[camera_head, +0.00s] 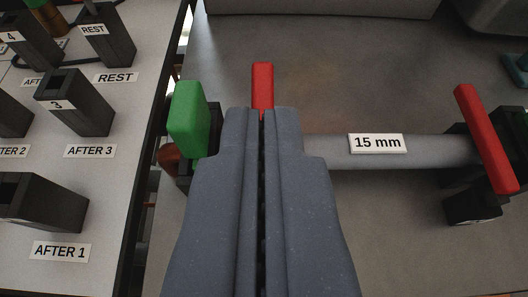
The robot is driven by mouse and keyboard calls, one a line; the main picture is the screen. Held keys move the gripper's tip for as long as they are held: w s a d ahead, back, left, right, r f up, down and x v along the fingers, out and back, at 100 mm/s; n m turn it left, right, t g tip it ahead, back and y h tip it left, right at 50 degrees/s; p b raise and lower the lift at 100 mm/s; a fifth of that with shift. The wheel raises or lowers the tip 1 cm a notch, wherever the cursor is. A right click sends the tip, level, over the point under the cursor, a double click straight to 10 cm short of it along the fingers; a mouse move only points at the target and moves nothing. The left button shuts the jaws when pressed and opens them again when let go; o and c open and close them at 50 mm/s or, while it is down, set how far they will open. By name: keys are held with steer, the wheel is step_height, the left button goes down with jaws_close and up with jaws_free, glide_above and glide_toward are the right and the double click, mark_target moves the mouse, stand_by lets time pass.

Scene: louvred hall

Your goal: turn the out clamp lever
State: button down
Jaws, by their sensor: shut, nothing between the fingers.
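My gripper (262,116) is shut and empty, with its two grey fingers side by side in the middle of the view. A red lever (262,84) shows just beyond the fingertips; its lower part is hidden by them, and I cannot tell whether they touch. A second red lever (486,138) lies slanted across the right end of a grey pipe (432,152). No label reading "out" is visible, so I cannot tell which lever is the out clamp lever.
A green block (189,120) stands left of my fingers. A "15 mm" label (377,143) sits on the pipe. At left, a pale board (120,190) carries dark numbered holders (76,103) and labels such as "AFTER 1" (60,251).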

mark_target(261, 89)
steer(key=x, duration=0.3)
steer(key=f+x, duration=0.1)
steer(key=x, duration=0.2)
steer(key=shift+s+p, duration=0.25)
steer(key=shift+p, duration=0.15)
steer(key=shift+w+f, duration=0.25)
steer(key=shift+f, duration=0.35)
steer(key=shift+w+f, duration=0.2)
steer(key=shift+f, duration=0.4)
